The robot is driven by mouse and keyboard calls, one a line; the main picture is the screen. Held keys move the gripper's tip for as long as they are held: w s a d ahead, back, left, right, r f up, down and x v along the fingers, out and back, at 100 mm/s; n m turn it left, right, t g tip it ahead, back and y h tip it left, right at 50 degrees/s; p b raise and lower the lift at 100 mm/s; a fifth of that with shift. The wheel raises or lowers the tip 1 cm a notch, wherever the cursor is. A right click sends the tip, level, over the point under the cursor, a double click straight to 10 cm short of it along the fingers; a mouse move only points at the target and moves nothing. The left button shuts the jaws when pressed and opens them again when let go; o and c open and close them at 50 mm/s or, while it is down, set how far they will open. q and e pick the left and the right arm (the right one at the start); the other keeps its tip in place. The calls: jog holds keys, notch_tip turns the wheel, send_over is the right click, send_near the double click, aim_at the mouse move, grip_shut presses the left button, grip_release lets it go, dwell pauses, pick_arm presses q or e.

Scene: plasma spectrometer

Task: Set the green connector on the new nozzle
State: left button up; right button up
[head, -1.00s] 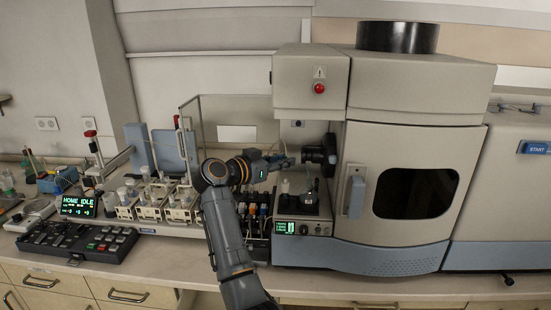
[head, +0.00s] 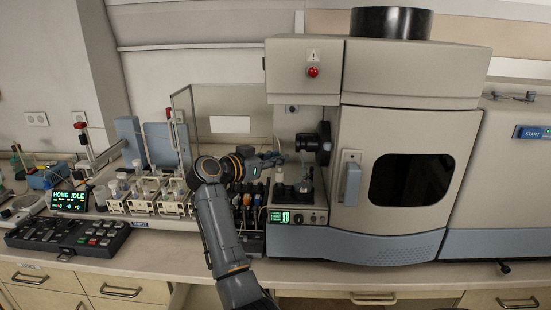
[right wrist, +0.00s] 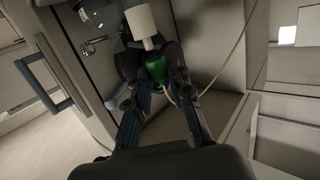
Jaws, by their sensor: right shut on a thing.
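In the right wrist view the green connector (right wrist: 157,68) is held between the fingers of my right gripper (right wrist: 157,78). Just beyond it is a white cylinder (right wrist: 142,21) with a narrow stem pointing toward the connector; it may be the new nozzle. I cannot tell whether the stem and connector touch or only line up. In the head view my right gripper (head: 280,160) is in the instrument's open bay, close to the black round mount (head: 308,143). The connector is too small to make out there. My left gripper is not in view.
The spectrometer cabinet (head: 415,120) stands right of the gripper. A small unit with a green display (head: 297,217) sits below it. Bottles in racks (head: 150,190) and a clear panel are at left. A thin tube (right wrist: 225,62) hangs beside the connector.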

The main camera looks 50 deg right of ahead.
jog(key=shift+f, duration=1.1)
jog(key=o, duration=0.8)
jog(key=shift+o, duration=0.2)
jog(key=a+r, duration=0.2)
jog(key=a, duration=1)
